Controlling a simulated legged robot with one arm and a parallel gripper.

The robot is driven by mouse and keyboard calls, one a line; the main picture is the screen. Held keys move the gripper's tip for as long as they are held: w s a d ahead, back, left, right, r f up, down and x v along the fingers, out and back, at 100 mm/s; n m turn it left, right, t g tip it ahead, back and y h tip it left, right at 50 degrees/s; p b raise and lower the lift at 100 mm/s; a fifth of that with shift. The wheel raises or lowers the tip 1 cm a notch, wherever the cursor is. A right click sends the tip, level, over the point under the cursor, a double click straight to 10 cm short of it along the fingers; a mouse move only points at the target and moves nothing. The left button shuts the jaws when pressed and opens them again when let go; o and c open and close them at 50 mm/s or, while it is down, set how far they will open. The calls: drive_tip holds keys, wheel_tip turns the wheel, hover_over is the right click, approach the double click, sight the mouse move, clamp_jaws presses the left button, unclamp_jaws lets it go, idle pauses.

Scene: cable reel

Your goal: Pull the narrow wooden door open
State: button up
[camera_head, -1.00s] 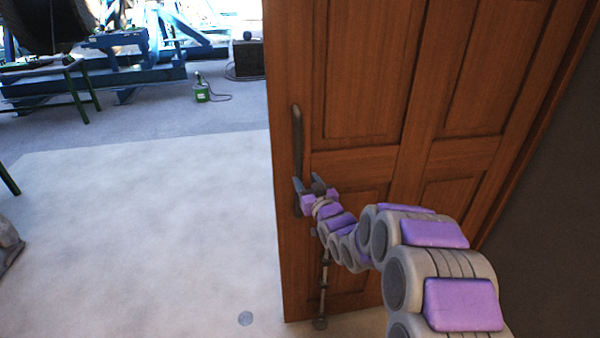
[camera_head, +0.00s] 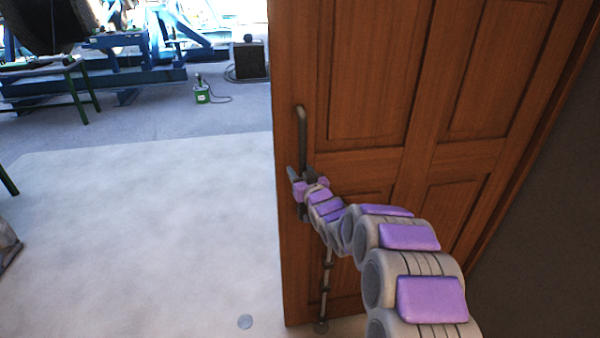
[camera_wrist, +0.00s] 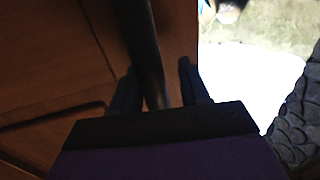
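The narrow wooden door (camera_head: 375,70) fills the right half of the head view, its free edge on the left. A long, dark vertical handle (camera_head: 302,130) runs near that edge. My gripper (camera_head: 299,175) is at the lower part of the handle, its fingers on either side of the bar. In the wrist view, the handle (camera_wrist: 145,45) passes between the two dark fingers of my gripper (camera_wrist: 158,85). A gap shows between the bar and the right finger, so it is open around the handle. Contact with the left finger is unclear.
A thin metal rod with a foot (camera_head: 325,290) runs down the lower door. A dark wall (camera_head: 540,200) stands at right.

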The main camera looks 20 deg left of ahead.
drive_tip(key=shift+d+r, duration=0.15)
drive_tip(key=shift+d, duration=0.35)
drive_tip(key=c, duration=0.6)
drive_tip(key=shift+w+a, duration=0.1)
clamp_jaws()
